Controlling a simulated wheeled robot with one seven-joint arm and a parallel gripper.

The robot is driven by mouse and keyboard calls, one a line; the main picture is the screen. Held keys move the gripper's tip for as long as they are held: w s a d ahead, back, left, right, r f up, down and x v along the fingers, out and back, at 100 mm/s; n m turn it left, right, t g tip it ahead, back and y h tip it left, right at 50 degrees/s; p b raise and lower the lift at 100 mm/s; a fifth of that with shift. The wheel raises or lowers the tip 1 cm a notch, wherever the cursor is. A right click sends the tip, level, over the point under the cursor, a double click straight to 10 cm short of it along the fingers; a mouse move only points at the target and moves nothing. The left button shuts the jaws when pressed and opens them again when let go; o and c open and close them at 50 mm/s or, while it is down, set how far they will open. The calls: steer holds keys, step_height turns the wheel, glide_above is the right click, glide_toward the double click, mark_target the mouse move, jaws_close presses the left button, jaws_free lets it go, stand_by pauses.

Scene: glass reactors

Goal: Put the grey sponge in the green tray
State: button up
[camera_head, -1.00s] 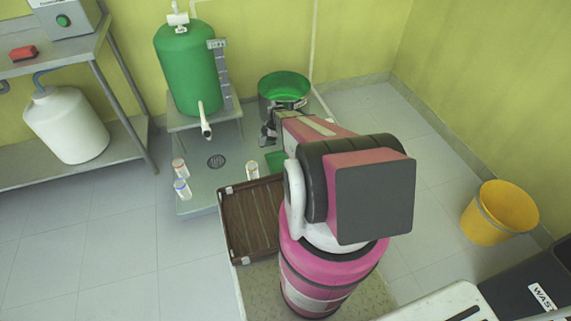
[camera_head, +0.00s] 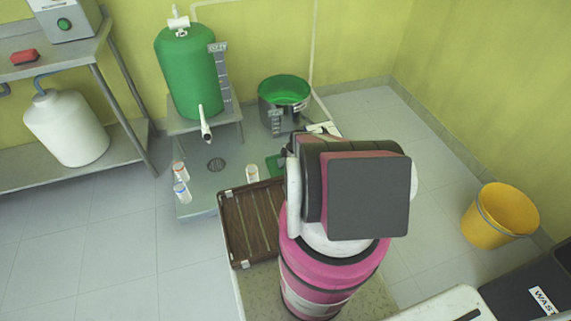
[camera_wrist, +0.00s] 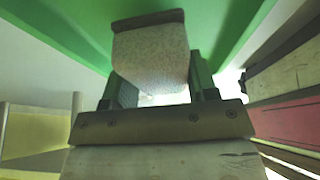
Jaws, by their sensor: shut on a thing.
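A grey speckled sponge (camera_wrist: 150,58) with a darker top edge is between the two fingers of my gripper (camera_wrist: 160,85) in the wrist view. The gripper is shut on it. A broad green surface (camera_wrist: 85,30), apparently the green tray, fills the space behind the sponge. I cannot tell whether the sponge touches it. In the head view, a small part of the green tray (camera_head: 273,165) shows just left of my arm. The rest of the tray, my gripper and the sponge are hidden behind my arm there.
A brown ribbed tray (camera_head: 250,224) lies left of my arm. Small vials (camera_head: 252,173) stand near it. A yellow bucket (camera_head: 500,213) is on the floor at right.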

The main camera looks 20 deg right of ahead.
steer(key=shift+f, duration=1)
steer(key=shift+f, duration=0.15)
steer(key=o, duration=1)
steer(key=v, duration=1.2)
steer(key=shift+s+a+r, duration=0.1)
steer(key=shift+a+r, duration=0.1)
steer(key=shift+r, duration=0.25)
steer(key=s+a+r+m+h, duration=0.1)
steer(key=s+a+r+m, duration=0.4)
steer(key=r, duration=0.6)
steer(key=s+a+r+m+h, duration=0.2)
steer(key=s+a+r+m, duration=0.4)
steer(key=r, duration=0.6)
steer(key=s+a+r+m+h, duration=0.1)
steer(key=s+a+r+m, duration=0.5)
steer(key=r, duration=0.5)
steer(key=shift+a+r+m+h, duration=0.15)
steer(key=shift+r+m+h, duration=0.15)
steer(key=shift+m, duration=0.2)
